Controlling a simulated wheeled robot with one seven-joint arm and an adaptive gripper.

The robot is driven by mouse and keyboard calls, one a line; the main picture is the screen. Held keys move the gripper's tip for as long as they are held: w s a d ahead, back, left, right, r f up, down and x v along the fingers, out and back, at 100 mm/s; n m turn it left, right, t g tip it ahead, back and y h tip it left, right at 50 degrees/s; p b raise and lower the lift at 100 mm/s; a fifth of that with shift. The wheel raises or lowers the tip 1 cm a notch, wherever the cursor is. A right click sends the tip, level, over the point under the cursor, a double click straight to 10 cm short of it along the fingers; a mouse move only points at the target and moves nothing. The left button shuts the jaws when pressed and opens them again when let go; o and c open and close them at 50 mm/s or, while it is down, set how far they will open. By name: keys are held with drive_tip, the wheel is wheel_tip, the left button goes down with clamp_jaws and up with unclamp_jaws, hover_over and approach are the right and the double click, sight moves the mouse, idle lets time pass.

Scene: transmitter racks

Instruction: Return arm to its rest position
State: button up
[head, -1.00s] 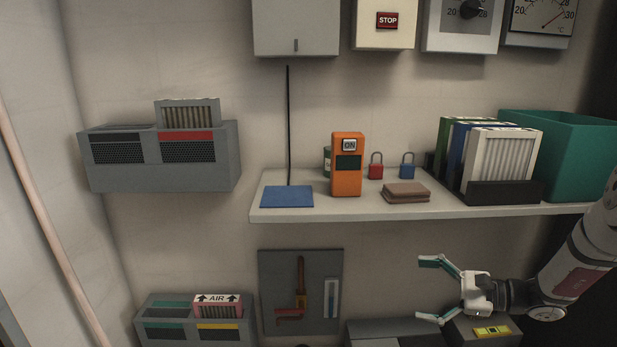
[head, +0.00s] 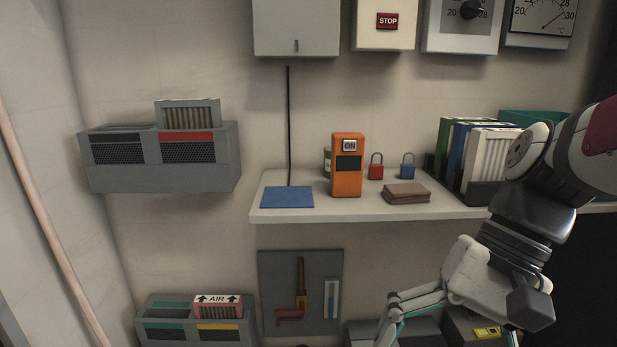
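My arm (head: 535,200) reaches in from the right edge, in front of the shelf's right end. My gripper (head: 448,335) hangs below the shelf at the bottom right and points down. Its two fingers are spread wide apart, with their tips at or past the bottom edge of the picture. I see nothing held between them.
The shelf (head: 350,212) bears an orange device (head: 347,165), a blue mat (head: 287,197), red (head: 376,166) and blue padlocks (head: 407,166), a brown folded cloth (head: 406,193) and upright filters (head: 487,155). A teal bin (head: 535,118) is partly hidden by my arm. A tool board (head: 300,292) hangs below.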

drive_tip(key=s+d+n+t+h, duration=0.3)
drive_tip(key=s+d+h, duration=0.25)
drive_tip(key=s, duration=0.55)
wheel_tip(320, 180, up, 35)
drive_tip(key=t+p, duration=0.3)
drive_tip(key=p, duration=3.1)
drive_tip(key=shift+d+r+n+t, duration=0.15)
drive_tip(key=shift+d+n+t, duration=0.05)
drive_tip(key=shift+n+t, duration=0.1)
drive_tip(key=shift+y, duration=0.25)
